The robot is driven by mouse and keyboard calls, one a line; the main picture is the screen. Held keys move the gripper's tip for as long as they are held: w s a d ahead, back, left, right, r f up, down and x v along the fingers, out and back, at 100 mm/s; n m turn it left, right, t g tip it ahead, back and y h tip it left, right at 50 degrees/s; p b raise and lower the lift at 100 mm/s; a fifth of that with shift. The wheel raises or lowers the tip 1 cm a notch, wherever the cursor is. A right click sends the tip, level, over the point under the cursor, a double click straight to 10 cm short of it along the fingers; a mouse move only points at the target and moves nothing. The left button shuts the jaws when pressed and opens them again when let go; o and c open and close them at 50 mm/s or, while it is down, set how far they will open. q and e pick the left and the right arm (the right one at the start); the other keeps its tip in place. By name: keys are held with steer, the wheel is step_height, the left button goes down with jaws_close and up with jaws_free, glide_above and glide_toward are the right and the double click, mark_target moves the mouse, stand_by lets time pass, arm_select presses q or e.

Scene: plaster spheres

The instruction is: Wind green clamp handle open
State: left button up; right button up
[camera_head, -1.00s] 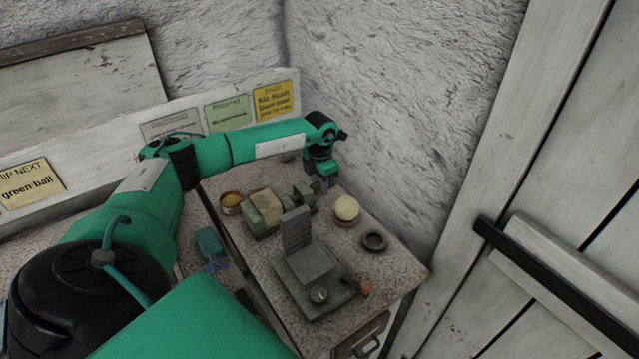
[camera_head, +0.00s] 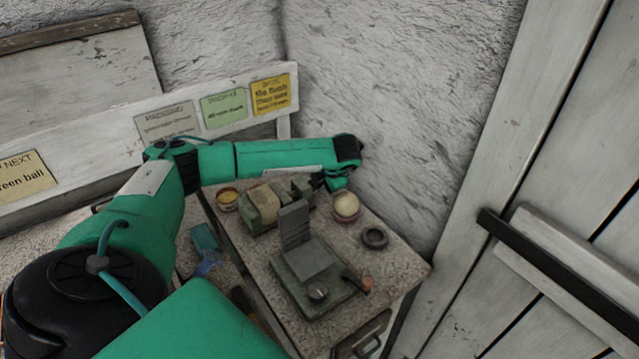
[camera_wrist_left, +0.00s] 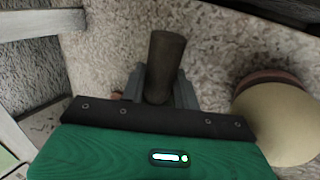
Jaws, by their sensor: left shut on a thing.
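My left gripper (camera_head: 320,184) is at the clamp's right end, seen small and partly covered by my wrist. In the left wrist view, my left gripper (camera_wrist_left: 160,90) is shut on a dark cylindrical bar, the clamp handle (camera_wrist_left: 166,55), which sticks up between the two grey fingers. The rest of the clamp is not clear in that view. My right gripper is not in view.
A cream ball (camera_head: 347,203) on a reddish-rimmed holder stands just right of the gripper; the ball looms close in the wrist view (camera_wrist_left: 280,122). A dark ring (camera_head: 374,238), a grey stand (camera_head: 305,262) and a small tin (camera_head: 228,199) share the bench. Walls rise behind.

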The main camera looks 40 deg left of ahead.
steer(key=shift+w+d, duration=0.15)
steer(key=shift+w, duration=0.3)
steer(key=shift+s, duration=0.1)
arm_select(q)
steer(key=o, duration=1)
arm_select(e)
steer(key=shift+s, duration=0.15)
